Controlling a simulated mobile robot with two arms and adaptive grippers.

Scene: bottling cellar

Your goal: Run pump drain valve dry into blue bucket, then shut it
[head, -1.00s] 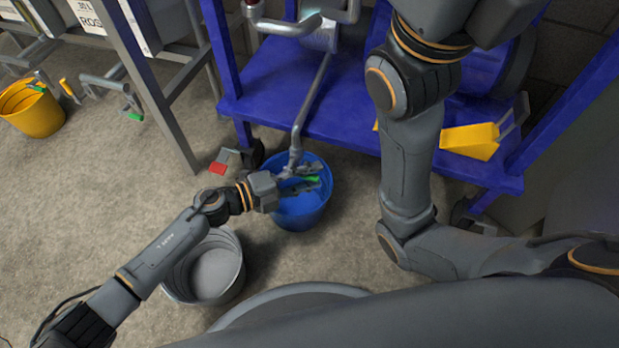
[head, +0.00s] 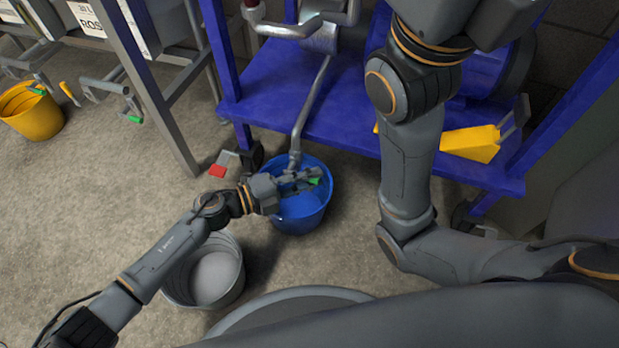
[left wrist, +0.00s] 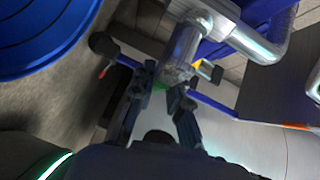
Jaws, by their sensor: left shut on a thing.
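The blue bucket (head: 302,220) stands on the floor under the front edge of the blue pump frame; its blue side also shows in the left wrist view (left wrist: 40,40). The pump's grey drain pipe (head: 312,105) slopes down to a valve end over the bucket; this end shows in the left wrist view (left wrist: 182,52). My left gripper (head: 303,180) is over the bucket, shut on the green valve handle (head: 315,181). The handle is mostly hidden by the fingers. I cannot tell whether liquid runs. My right gripper is out of view.
A grey bucket (head: 238,275) stands left of the blue one, beneath my left forearm. A yellow bucket (head: 38,122) stands far left, below other taps. The blue pump frame (head: 345,138) and its legs border the valve. A yellow item (head: 470,142) is on its shelf.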

